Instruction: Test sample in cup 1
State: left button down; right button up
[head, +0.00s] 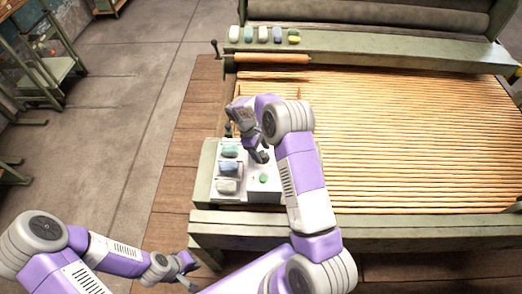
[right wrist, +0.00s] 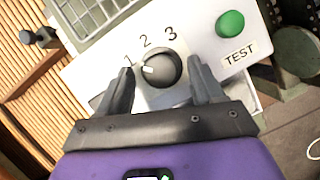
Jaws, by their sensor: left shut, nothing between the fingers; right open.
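A white control panel (right wrist: 205,45) fills the middle of the right wrist view. It carries a round grey knob (right wrist: 166,65) with a white mark, numbers 1, 2 and 3 around it, and a green TEST button (right wrist: 230,24). The mark points left, roughly towards the 1. My right gripper (right wrist: 160,82) is open, with one finger on each side of the knob; contact cannot be told. In the head view, my right gripper (head: 260,155) hangs over the panel near the green button (head: 263,178). My left gripper (head: 190,264) is shut and empty.
Several small coloured blocks (head: 262,34) sit in a row on the machine's back rail. A bed of wooden slats (head: 420,130) lies right of the panel. A wire grid (right wrist: 95,18) shows beside the panel.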

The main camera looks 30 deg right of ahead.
jog(key=p+v, duration=0.1)
jog(key=v, duration=0.6)
jog(key=shift+r, duration=0.25)
jog(key=shift+w+r, duration=0.1)
